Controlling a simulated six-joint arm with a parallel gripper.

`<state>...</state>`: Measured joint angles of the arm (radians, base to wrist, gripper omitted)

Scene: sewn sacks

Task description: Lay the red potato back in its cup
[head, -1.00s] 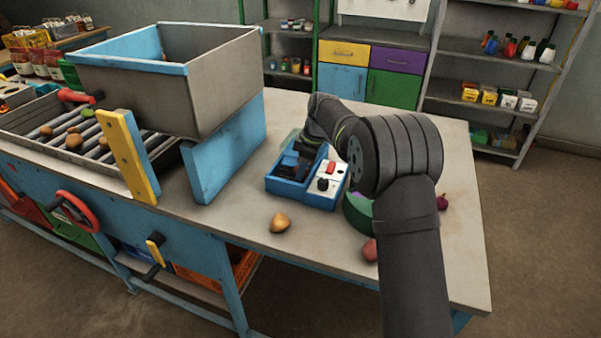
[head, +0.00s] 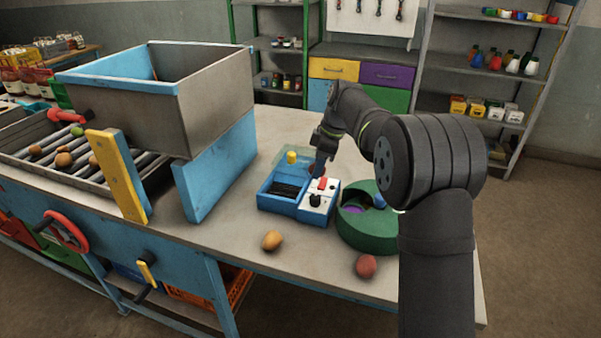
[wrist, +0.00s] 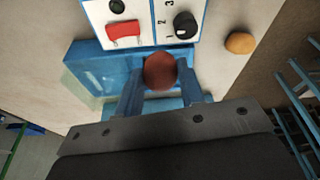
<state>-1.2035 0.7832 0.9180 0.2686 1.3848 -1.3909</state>
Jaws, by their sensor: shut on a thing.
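My gripper (head: 316,168) is just behind the white control panel. In the wrist view, its two blue fingers (wrist: 160,88) are shut on a round reddish-brown potato (wrist: 160,71), which looks like the red potato. In the head view it is small and mostly hidden between the fingers. Another reddish round vegetable (head: 366,266) lies on the table near the front edge. A green round tray (head: 372,238) stands right of the panel, with blue and purple showing inside. I cannot tell which cup belongs to the potato.
The blue box (head: 268,202) and white panel (head: 317,203), with a red switch and black knob, stand close to my gripper. A yellow-brown potato (head: 271,240) lies in front. A yellow piece (head: 291,157) stands behind the box. The hopper (head: 215,105) rises on the left.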

